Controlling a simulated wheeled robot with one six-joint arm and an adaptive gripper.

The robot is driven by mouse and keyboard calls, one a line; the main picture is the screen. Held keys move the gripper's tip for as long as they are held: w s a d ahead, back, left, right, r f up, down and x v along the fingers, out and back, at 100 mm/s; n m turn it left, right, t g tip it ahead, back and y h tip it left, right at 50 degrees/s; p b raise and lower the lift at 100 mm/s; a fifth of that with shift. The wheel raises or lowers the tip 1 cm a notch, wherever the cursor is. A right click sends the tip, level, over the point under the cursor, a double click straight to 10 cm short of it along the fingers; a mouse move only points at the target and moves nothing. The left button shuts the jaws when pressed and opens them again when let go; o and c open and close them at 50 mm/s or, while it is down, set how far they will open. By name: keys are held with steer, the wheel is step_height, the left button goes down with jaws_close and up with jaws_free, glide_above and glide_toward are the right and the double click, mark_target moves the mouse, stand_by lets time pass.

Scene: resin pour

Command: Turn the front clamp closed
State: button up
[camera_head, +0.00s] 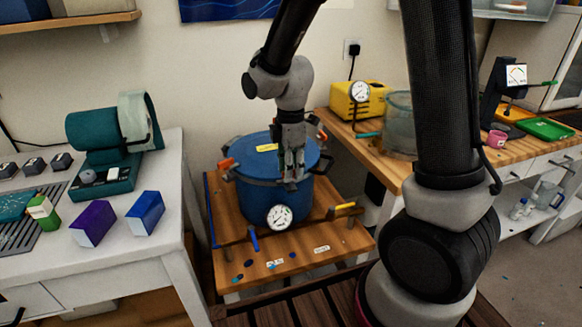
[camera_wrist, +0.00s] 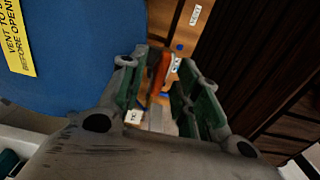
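The blue pressure pot (camera_head: 262,187) stands on a low wooden stand, its lid (camera_head: 255,148) on top; the lid also fills the left of the wrist view (camera_wrist: 70,65). My gripper (camera_head: 292,178) points down over the front right part of the lid rim. In the wrist view my gripper (camera_wrist: 156,76) is open, its green-padded fingers spread. An orange clamp handle (camera_wrist: 160,68) shows between and beyond the fingers, near the lid's edge. I cannot tell whether they touch it. In the head view this clamp is hidden by my gripper. Another orange-handled clamp (camera_head: 227,163) is at the pot's left.
A pressure gauge (camera_head: 279,217) sits at the pot's front. A blue lever (camera_head: 253,238) and a yellow lever (camera_head: 342,208) are low beside it. A white table (camera_head: 130,255) stands left, a wooden bench (camera_head: 385,170) right. A yellow pump (camera_head: 358,100) is behind.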

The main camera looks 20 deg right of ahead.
jaws_close()
steer(key=shift+m, duration=0.3)
steer(key=m, duration=0.8)
steer(key=shift+m, duration=0.4)
steer(key=m, duration=0.4)
steer(key=shift+m, duration=2.2)
